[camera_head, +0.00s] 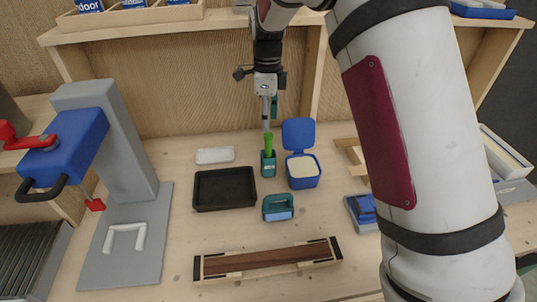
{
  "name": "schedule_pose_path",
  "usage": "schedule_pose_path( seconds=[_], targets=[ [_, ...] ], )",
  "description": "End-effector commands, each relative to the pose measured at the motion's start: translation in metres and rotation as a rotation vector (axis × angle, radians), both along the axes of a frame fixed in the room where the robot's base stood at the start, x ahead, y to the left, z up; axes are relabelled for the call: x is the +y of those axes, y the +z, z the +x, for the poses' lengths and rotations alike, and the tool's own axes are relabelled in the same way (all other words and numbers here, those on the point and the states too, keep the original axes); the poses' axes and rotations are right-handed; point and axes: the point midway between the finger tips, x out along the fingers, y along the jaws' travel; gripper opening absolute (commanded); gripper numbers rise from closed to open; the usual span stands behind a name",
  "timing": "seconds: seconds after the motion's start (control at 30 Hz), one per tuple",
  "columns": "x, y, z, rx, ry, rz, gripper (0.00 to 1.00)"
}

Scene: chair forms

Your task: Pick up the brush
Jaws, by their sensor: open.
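A bright green upright handle (268,141), which looks like the brush, stands in a small dark green holder (268,165) on the wooden bench. The holder hides its lower end, so I cannot see bristles. My gripper (267,122) points down just above the top of the handle. It is open, seen nearly edge-on. I cannot tell whether its fingers are around the handle or only above it.
An open blue-lidded container (303,171) stands close right of the holder. A black tray (224,189) and a white dish (215,155) lie left. A teal block-like tool (278,207) sits in front. A blue-grey press (105,180) stands far left. A shelf (225,21) runs above.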

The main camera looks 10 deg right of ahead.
Motion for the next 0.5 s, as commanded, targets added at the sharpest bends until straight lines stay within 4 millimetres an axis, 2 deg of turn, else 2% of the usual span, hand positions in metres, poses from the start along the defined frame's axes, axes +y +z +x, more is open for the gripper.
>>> schedule_pose_path(
  seconds=[0.13, 0.5],
  targets=[
    [-0.001, -0.025, -0.002, 0.003, -0.001, -0.001, 0.42],
    [-0.001, -0.056, -0.008, 0.004, 0.001, -0.001, 0.42]
  ],
)
